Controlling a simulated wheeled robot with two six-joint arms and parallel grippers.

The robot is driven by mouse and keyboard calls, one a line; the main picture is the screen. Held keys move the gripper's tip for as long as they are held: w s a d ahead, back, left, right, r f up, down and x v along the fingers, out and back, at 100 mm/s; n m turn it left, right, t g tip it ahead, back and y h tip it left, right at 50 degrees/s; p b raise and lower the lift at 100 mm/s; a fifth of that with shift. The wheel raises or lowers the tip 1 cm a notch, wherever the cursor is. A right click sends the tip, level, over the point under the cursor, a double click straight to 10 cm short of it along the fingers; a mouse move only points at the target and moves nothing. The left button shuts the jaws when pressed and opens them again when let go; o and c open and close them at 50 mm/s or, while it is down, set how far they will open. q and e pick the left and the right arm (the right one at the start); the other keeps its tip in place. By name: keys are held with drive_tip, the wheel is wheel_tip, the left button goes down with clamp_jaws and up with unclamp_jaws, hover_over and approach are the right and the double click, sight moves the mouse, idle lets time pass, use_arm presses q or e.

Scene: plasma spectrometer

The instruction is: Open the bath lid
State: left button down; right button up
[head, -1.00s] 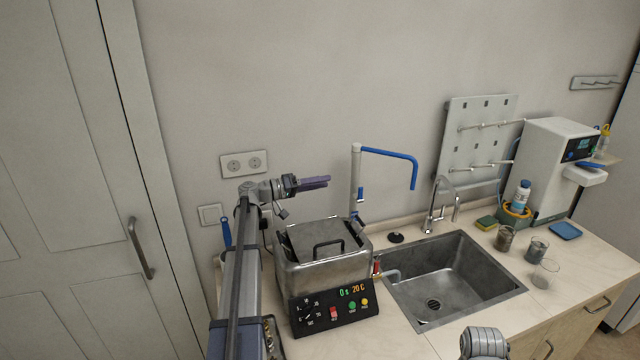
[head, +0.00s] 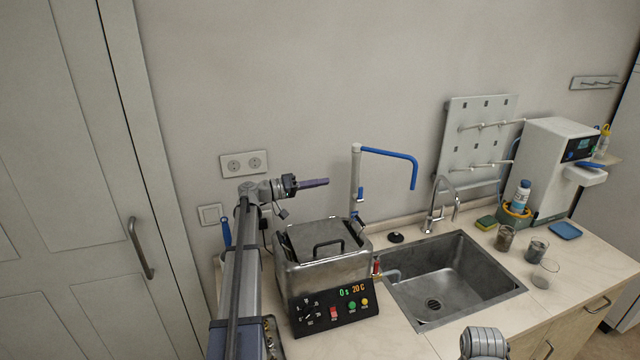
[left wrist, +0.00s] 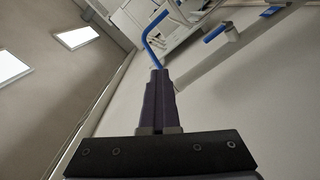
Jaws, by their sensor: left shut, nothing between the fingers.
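The bath is a steel box (head: 330,272) with a black control panel (head: 335,308) on the counter, left of the sink. Its flat metal lid (head: 325,234) has a dark handle (head: 328,247) and lies on top, closed. My left gripper (head: 327,182) is shut and empty, above the back of the lid and clear of it, pointing right. In the left wrist view its purple fingers (left wrist: 157,98) are pressed together with nothing between them. My right gripper is not in view; only a grey part of what seems my right arm shows at the bottom of the head view.
A tall tap with a blue spout (head: 390,153) stands behind the bath, right of my left gripper. The sink (head: 450,280) lies to the right. Beakers (head: 538,250) and a white instrument (head: 552,165) stand farther right. A wall socket (head: 244,164) is behind my arm.

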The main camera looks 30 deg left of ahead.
use_arm(q)
drive_tip(key=c, duration=1.6)
unclamp_jaws()
drive_tip(key=c, duration=0.9)
unclamp_jaws()
drive_tip(key=shift+v, duration=3.95)
